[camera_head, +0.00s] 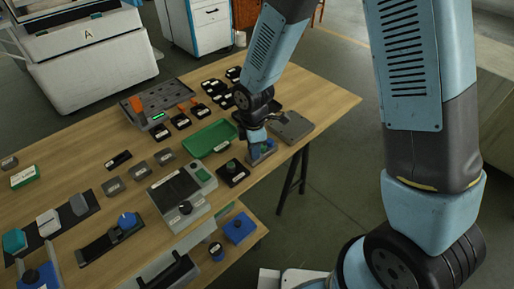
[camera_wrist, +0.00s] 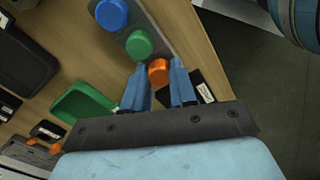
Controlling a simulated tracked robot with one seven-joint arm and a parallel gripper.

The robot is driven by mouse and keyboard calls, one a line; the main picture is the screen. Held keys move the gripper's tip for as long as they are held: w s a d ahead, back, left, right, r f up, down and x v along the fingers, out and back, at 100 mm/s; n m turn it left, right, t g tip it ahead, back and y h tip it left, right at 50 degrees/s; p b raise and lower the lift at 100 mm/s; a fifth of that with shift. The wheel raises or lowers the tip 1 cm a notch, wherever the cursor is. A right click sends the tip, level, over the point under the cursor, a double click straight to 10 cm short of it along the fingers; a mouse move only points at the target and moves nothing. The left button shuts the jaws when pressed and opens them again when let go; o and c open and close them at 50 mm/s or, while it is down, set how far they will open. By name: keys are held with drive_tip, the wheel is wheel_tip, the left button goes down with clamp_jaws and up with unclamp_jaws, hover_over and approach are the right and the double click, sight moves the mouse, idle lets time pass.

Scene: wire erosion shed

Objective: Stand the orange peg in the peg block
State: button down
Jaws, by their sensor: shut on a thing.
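My gripper (camera_wrist: 160,78) is shut on the orange peg (camera_wrist: 158,72), whose round top shows between the two blue fingers in the wrist view. The grey peg block (camera_wrist: 167,46) lies just ahead of the fingertips. A blue peg (camera_wrist: 112,14) and a green peg (camera_wrist: 139,45) stand in it, in line with the orange one. The orange peg is at the block's near end; I cannot tell whether it is above the block or seated in it. In the head view my gripper (camera_head: 257,137) is down at the block (camera_head: 264,154), and the orange peg is hidden.
A green tray (camera_head: 210,138) lies left of the block, and a grey box (camera_head: 292,127) lies right of it. The table's right edge is near; several small black boxes stand further back.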

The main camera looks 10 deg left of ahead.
drive_tip(key=shift+f, duration=0.1)
drive_tip(key=c, duration=0.8)
unclamp_jaws()
drive_tip(key=shift+r, duration=3.5)
